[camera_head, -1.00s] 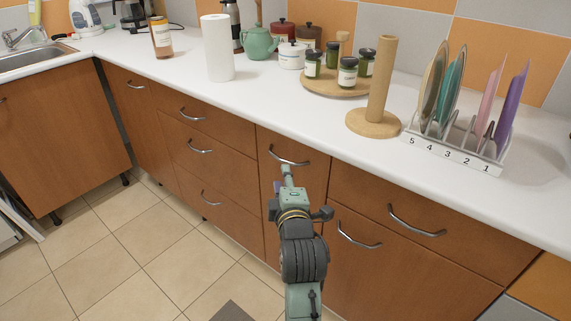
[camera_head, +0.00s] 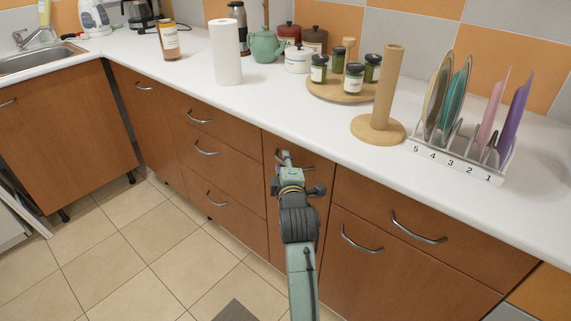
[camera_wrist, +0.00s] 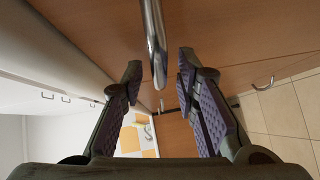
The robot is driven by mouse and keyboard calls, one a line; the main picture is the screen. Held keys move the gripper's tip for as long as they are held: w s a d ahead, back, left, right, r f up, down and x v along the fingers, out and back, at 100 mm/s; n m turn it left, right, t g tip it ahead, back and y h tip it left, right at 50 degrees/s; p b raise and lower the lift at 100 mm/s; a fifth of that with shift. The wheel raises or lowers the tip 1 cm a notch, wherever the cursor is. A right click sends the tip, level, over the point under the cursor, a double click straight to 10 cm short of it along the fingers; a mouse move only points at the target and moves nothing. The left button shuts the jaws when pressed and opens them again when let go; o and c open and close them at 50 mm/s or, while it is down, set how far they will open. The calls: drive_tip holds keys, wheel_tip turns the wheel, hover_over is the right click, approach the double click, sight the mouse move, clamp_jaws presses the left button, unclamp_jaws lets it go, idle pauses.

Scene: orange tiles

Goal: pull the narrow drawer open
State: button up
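The narrow drawer (camera_head: 319,167) is the small wooden front in the middle of the lower cabinets, between a drawer stack and a wider drawer. Its front looks flush with its neighbours. My gripper (camera_head: 285,156) is at its handle and hides most of it in the head view. In the wrist view, the drawer's curved metal handle (camera_wrist: 153,40) runs down between the two fingertips. My gripper is open (camera_wrist: 159,78), with a gap showing on both sides of the handle.
A wider drawer with a handle (camera_head: 418,228) is to the right, and a cabinet door handle (camera_head: 360,240) lies below it. The counter (camera_head: 290,100) above holds a paper roll, jars and a plate rack. The tiled floor (camera_head: 150,240) at left is clear.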

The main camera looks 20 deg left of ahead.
clamp_jaws()
idle(0.7)
